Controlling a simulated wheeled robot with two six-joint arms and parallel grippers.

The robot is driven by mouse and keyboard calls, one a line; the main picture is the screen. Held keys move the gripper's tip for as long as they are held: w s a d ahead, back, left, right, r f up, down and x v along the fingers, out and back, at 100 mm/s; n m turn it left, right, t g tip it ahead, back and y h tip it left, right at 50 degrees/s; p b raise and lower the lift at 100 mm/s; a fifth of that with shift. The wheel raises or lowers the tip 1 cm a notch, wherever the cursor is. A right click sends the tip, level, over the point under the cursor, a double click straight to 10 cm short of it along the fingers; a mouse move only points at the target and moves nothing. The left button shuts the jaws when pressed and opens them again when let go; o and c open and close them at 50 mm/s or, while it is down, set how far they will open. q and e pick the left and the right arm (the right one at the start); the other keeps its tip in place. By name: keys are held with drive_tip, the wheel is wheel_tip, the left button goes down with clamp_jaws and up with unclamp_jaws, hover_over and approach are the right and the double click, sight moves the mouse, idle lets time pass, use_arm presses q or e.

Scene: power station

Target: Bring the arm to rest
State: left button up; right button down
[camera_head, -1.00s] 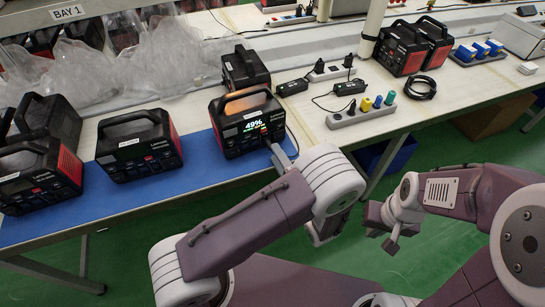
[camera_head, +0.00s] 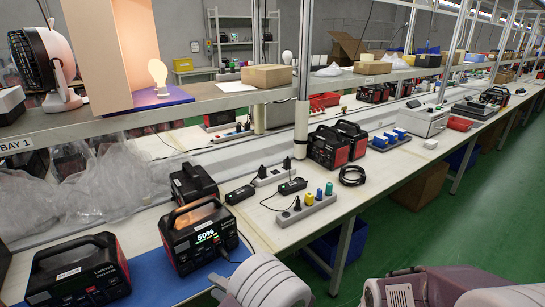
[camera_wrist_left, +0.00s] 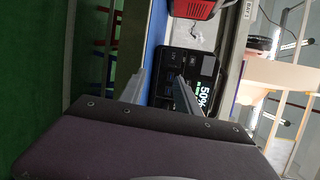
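My left arm (camera_head: 262,284) comes up at the bottom of the head view, its wrist close to a black and red power station (camera_head: 197,238) whose lit screen reads 50%. In the left wrist view my left gripper (camera_wrist_left: 160,92) has its two fingers spread apart with nothing held between them. The same power station, with its 50% screen (camera_wrist_left: 204,95), lies beyond the fingertips. My right arm (camera_head: 400,291) shows only as a link at the bottom edge. My right gripper is not in view.
A second power station (camera_head: 78,272) stands on the left. A socket strip (camera_head: 306,207) with coloured plugs lies on the bench beside black adapters. Two more power stations (camera_head: 337,147) stand farther back. A shelf (camera_head: 120,121) runs above. The green floor (camera_head: 440,225) is open at right.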

use_arm(q)
drive_tip(key=s+a+f+n+g+h, duration=0.3)
drive_tip(key=s+a+n+g, duration=0.1)
drive_tip(key=s+a+g, duration=0.55)
drive_tip(key=s+d+f+n+g+h, duration=0.2)
drive_tip(key=s+d+h, duration=0.2)
drive_tip(key=s+h, duration=0.25)
drive_tip(key=w+d+r+n+t+h+p, duration=0.1)
drive_tip(key=r+t+h+p, duration=0.1)
drive_tip(key=r+p, duration=0.5)
drive_tip(key=w+d+r+n+t+h+p, duration=0.1)
drive_tip(key=w+d+r+h+p, duration=0.1)
drive_tip(key=r+p, duration=0.6)
wheel_tip(320, 180, up, 3)
drive_tip(key=shift+w+t+p, duration=0.15)
drive_tip(key=shift+t+p, duration=0.15)
drive_tip(key=shift+t, duration=0.05)
